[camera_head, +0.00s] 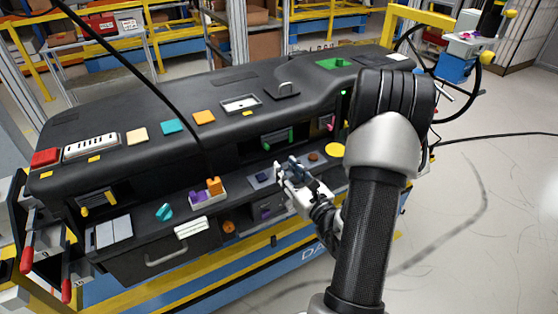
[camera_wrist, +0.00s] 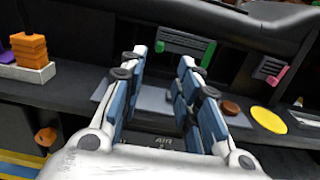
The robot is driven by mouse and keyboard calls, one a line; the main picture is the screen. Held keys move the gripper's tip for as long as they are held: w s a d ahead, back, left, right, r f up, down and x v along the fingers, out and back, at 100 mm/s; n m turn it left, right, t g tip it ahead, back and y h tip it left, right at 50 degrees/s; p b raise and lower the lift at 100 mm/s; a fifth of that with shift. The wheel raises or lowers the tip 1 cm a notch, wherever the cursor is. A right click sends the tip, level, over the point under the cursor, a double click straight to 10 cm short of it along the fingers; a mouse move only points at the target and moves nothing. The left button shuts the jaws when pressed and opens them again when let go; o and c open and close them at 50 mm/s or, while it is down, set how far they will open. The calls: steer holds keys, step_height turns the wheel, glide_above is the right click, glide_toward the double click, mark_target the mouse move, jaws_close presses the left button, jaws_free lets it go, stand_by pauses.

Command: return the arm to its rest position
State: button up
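My gripper (camera_head: 287,173) is at the front of the black dashboard module (camera_head: 165,85), over its lower ledge, just right of the white tray with orange and purple blocks. In the wrist view my gripper (camera_wrist: 162,72) has its two blue-padded fingers spread apart, with nothing between them. A grey plate (camera_wrist: 152,101) lies on the ledge behind and below the fingers. My arm reaches in from the right and hides part of the module's right end.
A white tray (camera_head: 208,197) holds orange and purple blocks. A yellow disc (camera_head: 335,149) and a brown disc (camera_head: 314,156) lie right of my gripper. A black cable (camera_head: 150,88) hangs across the module. Open floor (camera_head: 480,220) lies to the right.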

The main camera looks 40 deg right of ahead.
steer(key=shift+v, duration=0.9)
